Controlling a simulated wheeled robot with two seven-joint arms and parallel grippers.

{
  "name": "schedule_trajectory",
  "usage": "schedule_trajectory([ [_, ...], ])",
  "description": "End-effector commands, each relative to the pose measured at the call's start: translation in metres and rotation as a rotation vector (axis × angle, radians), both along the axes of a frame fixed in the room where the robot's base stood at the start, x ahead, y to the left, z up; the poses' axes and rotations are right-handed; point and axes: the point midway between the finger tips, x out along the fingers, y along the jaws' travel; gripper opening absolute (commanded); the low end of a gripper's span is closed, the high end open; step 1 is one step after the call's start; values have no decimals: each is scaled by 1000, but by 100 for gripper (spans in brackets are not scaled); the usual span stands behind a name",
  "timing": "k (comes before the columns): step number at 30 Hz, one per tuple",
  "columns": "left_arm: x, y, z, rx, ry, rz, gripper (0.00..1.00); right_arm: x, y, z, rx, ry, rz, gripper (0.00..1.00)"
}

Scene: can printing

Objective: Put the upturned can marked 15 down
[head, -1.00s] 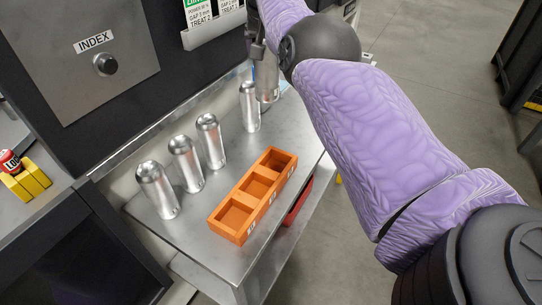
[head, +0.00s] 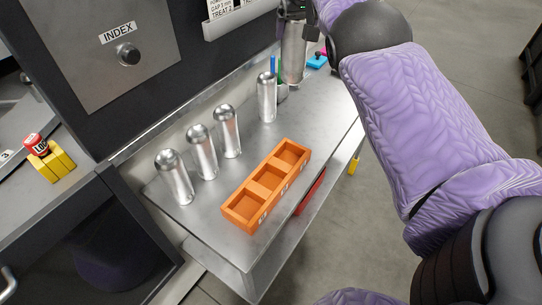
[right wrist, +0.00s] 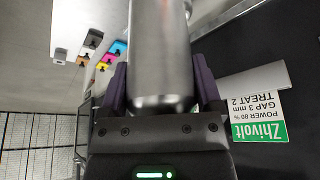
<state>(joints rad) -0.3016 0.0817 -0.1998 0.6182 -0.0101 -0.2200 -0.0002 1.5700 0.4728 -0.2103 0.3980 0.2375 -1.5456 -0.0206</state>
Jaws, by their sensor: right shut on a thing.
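My right gripper (head: 293,18) is shut around a silver can (head: 293,58). It holds the can upright at the far end of the metal table, beside a standing can (head: 267,97). In the right wrist view the held can (right wrist: 162,50) sits between the two dark fingers. I cannot read a number on it, and I cannot tell whether its lower end touches the table. More silver cans with rounded tops stand in a row: one at the near left (head: 175,178), one in the middle (head: 202,152) and one farther back (head: 227,132). My left gripper is out of view.
An orange tray (head: 254,187) with three empty compartments lies on the metal table (head: 215,215), right of the cans. A dark machine panel (head: 125,55) rises along the left. Small coloured blocks (head: 317,61) lie past the held can. Bare table lies around the tray.

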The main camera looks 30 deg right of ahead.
Motion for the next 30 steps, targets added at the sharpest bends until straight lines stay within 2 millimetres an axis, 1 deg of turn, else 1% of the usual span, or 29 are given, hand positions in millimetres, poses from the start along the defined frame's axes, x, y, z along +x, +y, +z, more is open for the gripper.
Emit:
schedule_trajectory([
  [5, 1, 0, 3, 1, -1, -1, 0, 2, 0, 2, 6, 0, 21, 29],
  [6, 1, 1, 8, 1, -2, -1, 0, 2, 1, 2, 3, 0, 55, 29],
  [11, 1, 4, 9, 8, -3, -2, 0, 2, 4, -1, 3, -1, 100, 29],
  [17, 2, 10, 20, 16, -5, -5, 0, -3, 16, -9, 0, 2, 230, 29],
  [20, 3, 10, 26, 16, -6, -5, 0, -9, 29, -19, 0, 6, 325, 29],
  [23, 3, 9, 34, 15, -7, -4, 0, -22, 48, -37, -1, 9, 449, 29],
  [26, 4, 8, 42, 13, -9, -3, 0, -45, 76, -62, 0, 14, 599, 29],
  [27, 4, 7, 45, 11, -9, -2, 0, -56, 88, -72, 3, 15, 657, 29],
  [30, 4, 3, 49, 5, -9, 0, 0, -80, 110, -92, 6, 10, 758, 29],
])
